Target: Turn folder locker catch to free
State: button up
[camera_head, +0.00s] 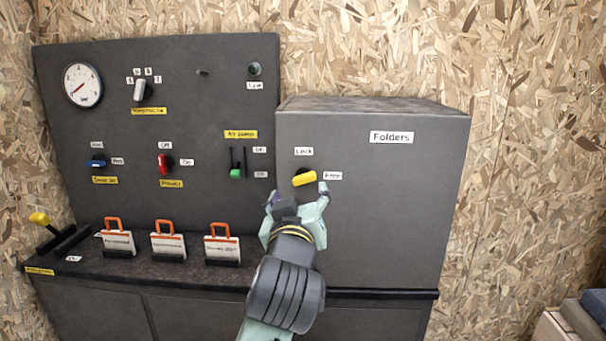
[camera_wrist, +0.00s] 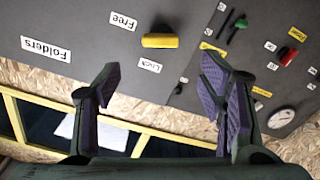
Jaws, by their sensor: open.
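The folder locker catch (camera_head: 304,179) is a yellow handle on a dark mount on the grey locker's front (camera_head: 390,210). It lies nearly level, its right end tilted slightly up toward the "Free" label (camera_head: 333,176). The "Lock" label (camera_head: 304,151) sits above it. In the wrist view, which is upside down, the catch (camera_wrist: 160,41) shows beyond the fingers, midway between them. My gripper (camera_head: 298,196) is open and empty just below and in front of the catch; its fingers (camera_wrist: 160,78) are spread wide. Whether any finger touches the catch is unclear.
Left of the locker, a dark panel (camera_head: 200,100) carries a gauge (camera_head: 82,85), a blue switch (camera_head: 96,162), a red switch (camera_head: 164,163) and a green slider (camera_head: 235,173). Several orange-handled tags (camera_head: 168,241) stand on the ledge below. The locker front right of the catch is clear.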

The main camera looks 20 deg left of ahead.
aim_at(303, 179)
jog(key=p+x, duration=0.2)
jog(key=x, duration=0.8)
jog(key=shift+c, duration=0.5)
